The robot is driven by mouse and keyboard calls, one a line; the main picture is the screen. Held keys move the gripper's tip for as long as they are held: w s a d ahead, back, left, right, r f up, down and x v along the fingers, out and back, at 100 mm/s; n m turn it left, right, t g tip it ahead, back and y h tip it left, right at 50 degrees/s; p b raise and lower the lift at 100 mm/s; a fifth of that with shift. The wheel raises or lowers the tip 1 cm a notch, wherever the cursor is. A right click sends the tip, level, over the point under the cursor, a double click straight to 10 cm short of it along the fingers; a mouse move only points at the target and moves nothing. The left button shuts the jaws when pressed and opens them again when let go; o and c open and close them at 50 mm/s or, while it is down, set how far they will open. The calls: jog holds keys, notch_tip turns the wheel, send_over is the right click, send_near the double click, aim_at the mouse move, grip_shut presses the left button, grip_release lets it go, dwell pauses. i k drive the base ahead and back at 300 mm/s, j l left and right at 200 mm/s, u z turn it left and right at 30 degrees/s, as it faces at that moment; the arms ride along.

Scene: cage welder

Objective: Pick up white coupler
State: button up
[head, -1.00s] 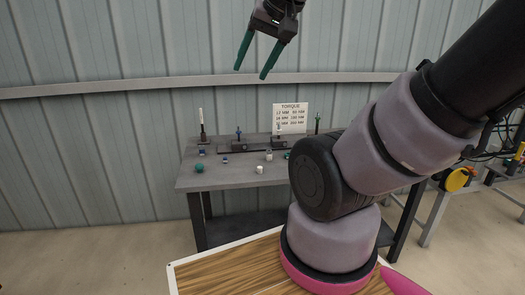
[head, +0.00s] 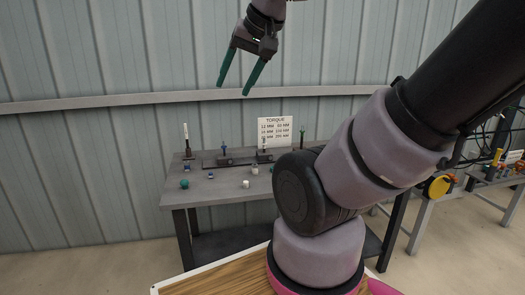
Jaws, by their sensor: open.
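My gripper (head: 233,90) is open and empty, with two green fingers pointing down, high in front of the wall and well above the table. On the grey table (head: 215,197) stand two small whitish pieces. One white piece (head: 245,184) is near the front middle of the tabletop. A second white piece (head: 254,170) stands just behind it and to the right. Either could be the white coupler; they are too small to tell which. The gripper touches neither.
A green-capped piece (head: 185,184) and a small blue piece (head: 210,175) stand on the table's left half. Dark fixtures with upright tools line the back, by a torque sign (head: 276,131). My arm crosses the view at right, hiding part of the table. A second bench (head: 484,180) stands far right.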

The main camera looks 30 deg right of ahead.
aim_at(254, 166)
jog(key=i+l+z, duration=0.25)
jog(key=i, duration=0.25)
jog(key=i+l+z, duration=0.3)
jog(key=i, duration=0.2)
